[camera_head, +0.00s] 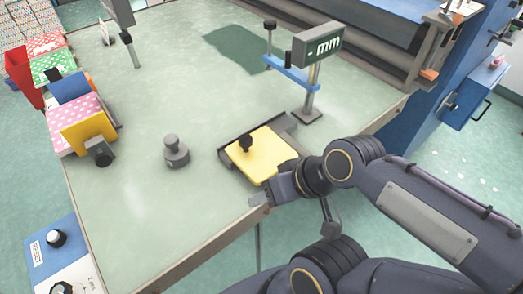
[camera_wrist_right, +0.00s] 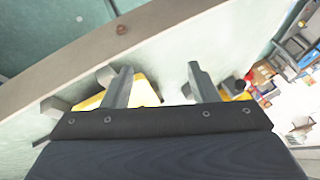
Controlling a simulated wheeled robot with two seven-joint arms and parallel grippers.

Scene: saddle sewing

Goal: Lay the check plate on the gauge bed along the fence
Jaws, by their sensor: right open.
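The yellow check plate (camera_head: 266,158) with a black knob (camera_head: 245,143) lies on the dark grey gauge bed (camera_head: 228,156). I cannot tell whether the plate touches the fence. My right gripper (camera_head: 258,201) is at the near table edge, just in front of the plate and apart from its knob. In the right wrist view its two fingers (camera_wrist_right: 160,88) are spread with nothing held between them. Yellow parts (camera_wrist_right: 144,91) show behind the fingers, partly hidden. My left gripper is not in view.
A display reading "- mm" (camera_head: 318,46) stands on a post behind the bed. A grey knobbed piece (camera_head: 176,152) stands left of the bed. A control box (camera_head: 62,255) is at lower left. The table's middle is clear.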

